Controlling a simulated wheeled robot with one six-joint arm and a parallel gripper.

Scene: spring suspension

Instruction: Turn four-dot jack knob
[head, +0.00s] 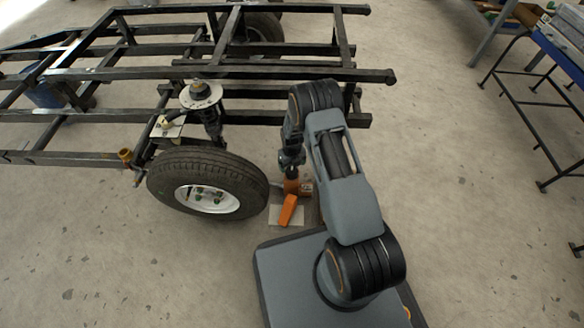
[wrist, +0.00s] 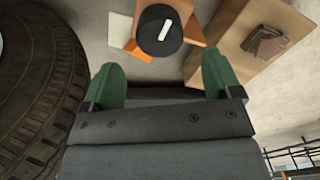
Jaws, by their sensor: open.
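A round black knob (wrist: 160,30) with a white bar on its face shows at the top of the wrist view. It sits on an orange jack (wrist: 186,17). No dot marks are readable on it. My gripper (wrist: 162,78) is open and empty, its two green fingers spread apart. The knob lies beyond the fingertips, roughly centred between them and not visibly touched. In the head view the orange jack (head: 288,209) stands on the floor beside the wheel, and my gripper is above it, partly hidden by my arm.
The tyre (head: 207,182) of the black trailer frame (head: 90,75) stands close left of the jack; it fills the left of the wrist view (wrist: 38,90). A brown box (wrist: 245,42) lies right of the knob. A pale plate (head: 278,215) lies under the jack.

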